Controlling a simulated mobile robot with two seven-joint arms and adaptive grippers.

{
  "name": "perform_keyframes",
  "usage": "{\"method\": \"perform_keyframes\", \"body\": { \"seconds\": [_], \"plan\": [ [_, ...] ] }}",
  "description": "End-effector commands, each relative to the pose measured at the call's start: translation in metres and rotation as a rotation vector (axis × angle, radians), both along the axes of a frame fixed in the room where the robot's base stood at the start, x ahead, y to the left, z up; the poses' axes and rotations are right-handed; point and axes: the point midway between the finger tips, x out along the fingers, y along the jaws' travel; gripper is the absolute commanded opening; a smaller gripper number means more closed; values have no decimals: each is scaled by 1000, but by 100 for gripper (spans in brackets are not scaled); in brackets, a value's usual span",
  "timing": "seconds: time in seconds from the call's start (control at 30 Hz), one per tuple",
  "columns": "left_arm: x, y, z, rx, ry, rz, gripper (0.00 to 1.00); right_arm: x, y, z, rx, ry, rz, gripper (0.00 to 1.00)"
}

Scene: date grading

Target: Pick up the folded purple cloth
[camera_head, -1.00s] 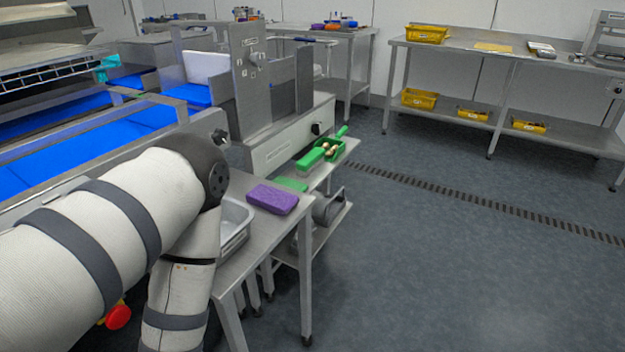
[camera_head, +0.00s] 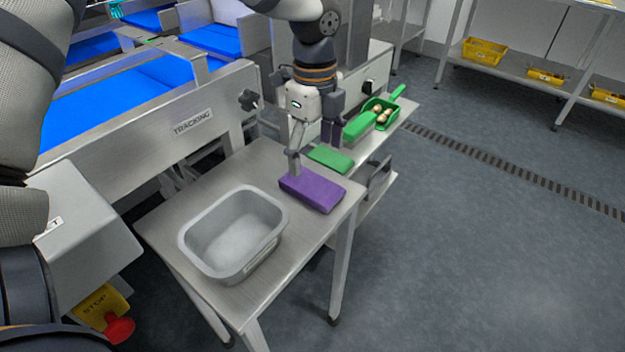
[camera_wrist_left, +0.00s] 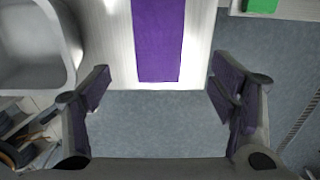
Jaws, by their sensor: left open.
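The folded purple cloth (camera_head: 312,190) lies flat on the steel side table (camera_head: 172,226), near its right edge. In the left wrist view the purple cloth (camera_wrist_left: 158,40) is at top centre, ahead of and between the spread fingers. My left gripper (camera_head: 315,150) is open and empty, pointing down just above and behind the cloth in the head view. In the left wrist view my left gripper (camera_wrist_left: 160,92) shows both fingers wide apart with nothing between them. My right gripper is not in view.
A grey tub (camera_head: 186,240) stands on the table left of the cloth. A green cloth (camera_head: 330,158) lies just behind it. A steel machine panel (camera_head: 150,140) borders the table's left.

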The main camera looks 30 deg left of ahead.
Motion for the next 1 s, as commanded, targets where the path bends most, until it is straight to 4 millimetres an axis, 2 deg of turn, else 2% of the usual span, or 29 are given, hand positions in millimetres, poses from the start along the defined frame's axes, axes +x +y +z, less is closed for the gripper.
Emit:
{"method": "perform_keyframes", "body": {
  "seconds": [0.03,0.17,0.4,0.5,0.67,0.7,0.9,1.0],
  "plan": [
    [-1,0,-13,0,6,0,78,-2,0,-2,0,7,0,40],
    [-1,0,-27,0,3,0,78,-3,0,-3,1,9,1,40],
    [-3,-3,-71,-1,2,0,78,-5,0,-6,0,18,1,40],
    [-3,-3,-77,-1,-1,1,78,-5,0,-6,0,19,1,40],
    [-2,-3,-76,-1,-3,2,78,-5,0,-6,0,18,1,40],
    [-2,-3,-76,-1,-3,2,74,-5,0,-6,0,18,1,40],
    [-2,-3,-76,-1,-3,1,31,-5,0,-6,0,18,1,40],
    [-2,-3,-76,0,-3,1,31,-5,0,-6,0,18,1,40]
  ]
}}
